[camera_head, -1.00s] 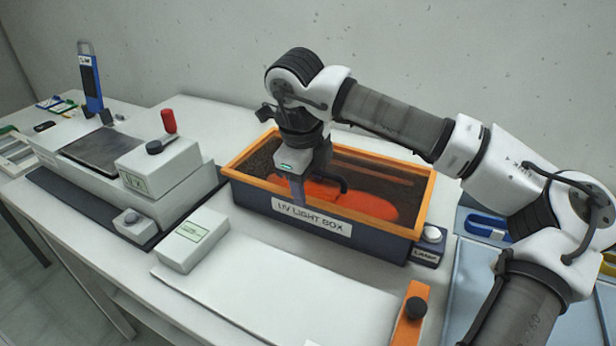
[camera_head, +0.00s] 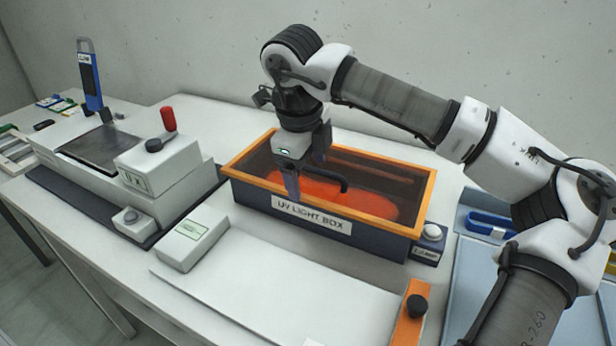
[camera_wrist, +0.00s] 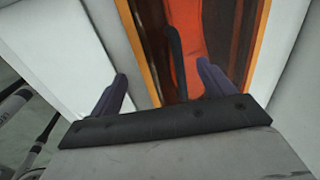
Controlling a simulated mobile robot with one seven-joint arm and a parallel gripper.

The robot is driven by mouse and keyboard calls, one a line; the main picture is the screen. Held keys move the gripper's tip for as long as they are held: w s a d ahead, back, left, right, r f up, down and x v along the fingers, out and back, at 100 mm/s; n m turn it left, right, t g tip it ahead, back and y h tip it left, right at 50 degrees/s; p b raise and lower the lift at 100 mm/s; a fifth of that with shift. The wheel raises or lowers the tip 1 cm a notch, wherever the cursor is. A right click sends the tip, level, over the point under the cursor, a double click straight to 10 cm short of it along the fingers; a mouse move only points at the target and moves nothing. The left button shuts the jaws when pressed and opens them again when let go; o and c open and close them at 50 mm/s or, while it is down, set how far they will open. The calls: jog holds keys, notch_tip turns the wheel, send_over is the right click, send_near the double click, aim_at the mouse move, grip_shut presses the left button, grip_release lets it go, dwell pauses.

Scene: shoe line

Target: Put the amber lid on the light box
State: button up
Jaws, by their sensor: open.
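The amber lid, an orange frame (camera_head: 385,220) around a see-through amber pane, lies on the dark blue UV light box (camera_head: 262,201) and appears flat and lined up with its rim. An orange-red shape shows through the pane. The lid's black handle (camera_head: 342,183) stands on the pane; it also shows in the wrist view (camera_wrist: 176,62). My gripper (camera_head: 306,178) is open and empty over the lid, left of and above the handle in the head view. In the wrist view its two dark fingers (camera_wrist: 163,82) are apart, with the handle between them in the picture.
A machine with a red-knobbed lever (camera_head: 168,119) stands on the left. A small white box (camera_head: 192,243) and a white panel (camera_head: 270,295) lie in front of the light box. A lamp button (camera_head: 432,232) sits at its right end, near a blue tray (camera_head: 470,255).

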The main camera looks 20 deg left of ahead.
notch_tip(320, 180, up, 11)
jog(key=s, duration=0.2)
jog(key=shift+s+f, duration=0.1)
jog(key=shift+s, duration=0.05)
dwell(0.3)
